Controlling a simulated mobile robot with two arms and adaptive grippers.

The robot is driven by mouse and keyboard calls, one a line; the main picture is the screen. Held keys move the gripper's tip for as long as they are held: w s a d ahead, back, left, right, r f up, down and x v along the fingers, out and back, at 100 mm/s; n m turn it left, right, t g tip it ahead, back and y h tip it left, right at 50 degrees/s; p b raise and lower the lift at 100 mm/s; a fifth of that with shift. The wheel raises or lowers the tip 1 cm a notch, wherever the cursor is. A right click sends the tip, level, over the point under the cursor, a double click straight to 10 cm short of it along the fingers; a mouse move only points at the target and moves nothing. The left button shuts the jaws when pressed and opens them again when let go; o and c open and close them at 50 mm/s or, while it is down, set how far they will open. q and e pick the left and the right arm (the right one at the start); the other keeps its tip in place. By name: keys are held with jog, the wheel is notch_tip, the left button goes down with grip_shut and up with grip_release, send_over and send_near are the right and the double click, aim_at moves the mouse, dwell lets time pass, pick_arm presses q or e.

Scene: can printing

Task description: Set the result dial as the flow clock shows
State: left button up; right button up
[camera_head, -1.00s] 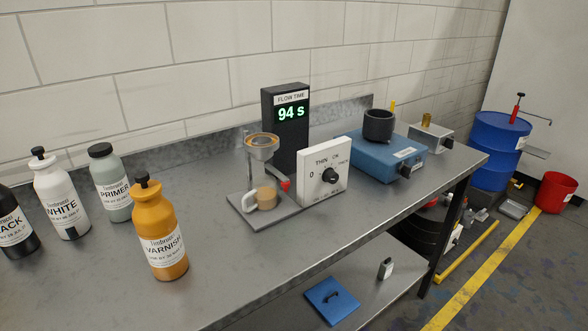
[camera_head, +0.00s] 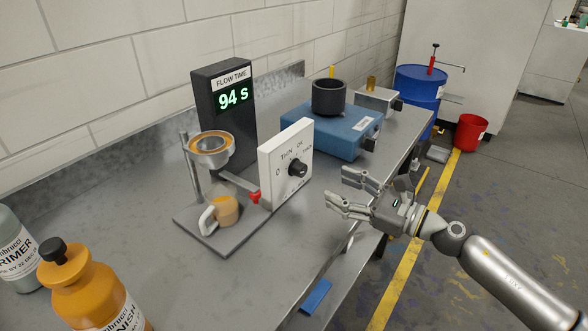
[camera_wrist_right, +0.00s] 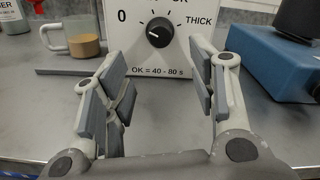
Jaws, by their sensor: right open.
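The flow clock (camera_head: 224,112) is a dark upright box under a "FLOW TIME" label, and its green digits read 94 s. The result dial (camera_head: 276,180) is a white panel with a black knob (camera_head: 298,168). In the right wrist view the panel (camera_wrist_right: 190,54) shows 0, THICK and "OK = 40 - 80 s". A light mark on the knob (camera_wrist_right: 160,32) seems to face left, toward 0. My right gripper (camera_head: 338,187) is open and empty, to the right of the panel and apart from it. In its wrist view the knob lies ahead between the fingers. My left gripper is not in view.
A flow cup on a stand (camera_head: 211,150) with a mug (camera_head: 226,210) stands left of the dial. A blue device (camera_head: 322,133) with a black pot (camera_head: 329,98) is behind. An orange varnish bottle (camera_head: 85,290) is front left. The bench front has free room.

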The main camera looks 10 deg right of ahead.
aim_at(305, 172)
jog(key=p+x, duration=0.2)
jog(key=x, duration=0.6)
jog(key=shift+w+a+r+p, duration=0.1)
jog(key=shift+w+p, duration=0.1)
jog(key=shift+p, duration=0.2)
jog(key=shift+x, duration=0.75)
jog(key=c, duration=1)
